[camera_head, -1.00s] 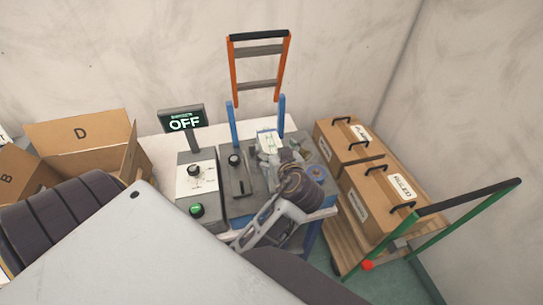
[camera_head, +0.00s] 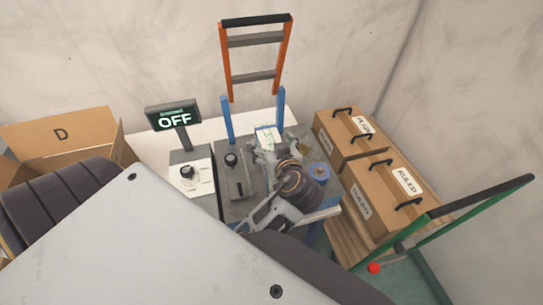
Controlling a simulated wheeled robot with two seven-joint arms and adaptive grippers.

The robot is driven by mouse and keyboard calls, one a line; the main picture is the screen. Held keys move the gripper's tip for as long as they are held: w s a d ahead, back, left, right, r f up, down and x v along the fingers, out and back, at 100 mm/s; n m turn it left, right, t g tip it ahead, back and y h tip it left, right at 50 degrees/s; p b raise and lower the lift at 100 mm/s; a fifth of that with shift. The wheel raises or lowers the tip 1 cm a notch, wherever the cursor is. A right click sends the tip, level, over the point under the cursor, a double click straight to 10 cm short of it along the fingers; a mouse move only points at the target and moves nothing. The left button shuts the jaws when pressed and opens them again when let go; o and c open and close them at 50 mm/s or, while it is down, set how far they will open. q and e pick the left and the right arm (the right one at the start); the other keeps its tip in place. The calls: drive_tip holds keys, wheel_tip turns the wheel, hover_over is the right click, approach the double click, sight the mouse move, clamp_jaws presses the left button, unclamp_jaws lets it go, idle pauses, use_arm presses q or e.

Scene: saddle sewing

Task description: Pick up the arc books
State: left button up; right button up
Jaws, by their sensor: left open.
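A small white item with green marks (camera_head: 266,137) lies on the grey machine top (camera_head: 236,188) at the centre. It may be an arc book, but it is too small to tell. My left gripper (camera_head: 268,153) is over the machine just in front of this item, with its wrist nearer to me. It is open; I see nothing clearly held. My arm hides part of the machine top. I cannot tell whether the fingers touch the item. My right gripper is not in view.
An "OFF" display (camera_head: 173,117) stands on a control box (camera_head: 190,174) left of the machine. An orange-and-blue frame (camera_head: 255,48) rises behind. Carton D (camera_head: 60,134) is at left.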

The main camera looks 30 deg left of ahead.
use_arm(q)
clamp_jaws()
idle(0.7)
